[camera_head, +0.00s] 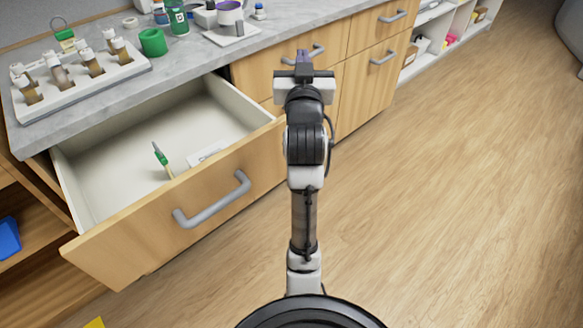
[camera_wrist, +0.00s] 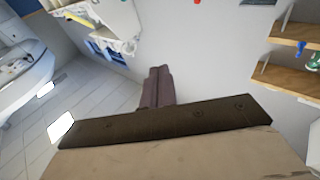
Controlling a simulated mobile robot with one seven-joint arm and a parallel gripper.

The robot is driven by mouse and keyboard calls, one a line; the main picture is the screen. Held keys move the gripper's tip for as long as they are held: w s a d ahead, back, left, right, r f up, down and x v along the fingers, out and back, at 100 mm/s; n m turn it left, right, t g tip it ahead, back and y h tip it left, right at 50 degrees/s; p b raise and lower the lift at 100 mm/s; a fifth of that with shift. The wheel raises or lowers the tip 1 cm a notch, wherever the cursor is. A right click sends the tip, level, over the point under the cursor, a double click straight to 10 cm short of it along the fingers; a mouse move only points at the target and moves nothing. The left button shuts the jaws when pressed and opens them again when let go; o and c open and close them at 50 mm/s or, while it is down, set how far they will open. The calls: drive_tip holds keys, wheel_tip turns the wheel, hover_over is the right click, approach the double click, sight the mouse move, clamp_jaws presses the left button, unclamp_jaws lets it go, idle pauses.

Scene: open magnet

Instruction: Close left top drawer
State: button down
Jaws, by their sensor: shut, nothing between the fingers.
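The left top drawer (camera_head: 118,236) is pulled far out from under the grey counter in the head view. Its wooden front has a grey bar handle (camera_head: 212,200). Inside lie a green-handled tool (camera_head: 161,158) and a small white item (camera_head: 207,153). My gripper (camera_head: 303,56) is to the right of the open drawer, in front of the closed neighbouring drawers, and appears apart from the drawer front. In the wrist view its fingers (camera_wrist: 158,88) are together, with nothing seen between them. The wrist view does not show the drawer.
The grey counter (camera_head: 185,72) carries a white rack of vials (camera_head: 82,77), a green cup (camera_head: 153,42) and other containers. Closed drawers (camera_head: 365,80) stand to the right, then open shelves (camera_head: 445,35). The wooden floor (camera_head: 450,200) to the right is clear.

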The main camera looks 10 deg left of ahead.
drive_tip(key=w+d+f+m+g+h, duration=0.2)
drive_tip(key=d+f, duration=0.4)
drive_tip(key=f, duration=0.2)
drive_tip(key=m+g+y, duration=0.6)
drive_tip(key=m+y, duration=0.2)
drive_tip(key=y, duration=0.5)
approach(280, 158)
drive_tip(key=p+x, duration=0.2)
drive_tip(key=x, duration=0.4)
drive_tip(key=shift+w+a, duration=0.25)
drive_tip(key=shift+w, duration=0.1)
drive_tip(key=shift+a, duration=0.1)
drive_tip(key=b+x, duration=0.2)
drive_tip(key=x, duration=0.8)
drive_tip(key=b+x, duration=0.3)
drive_tip(key=x, duration=0.8)
drive_tip(key=f+b+x, duration=0.1)
drive_tip(key=b+x, duration=0.1)
drive_tip(key=x, duration=0.9)
drive_tip(key=shift+a+f, duration=0.1)
drive_tip(key=shift+a, duration=0.1)
drive_tip(key=shift+w+r, duration=0.1)
drive_tip(key=shift+r, duration=0.25)
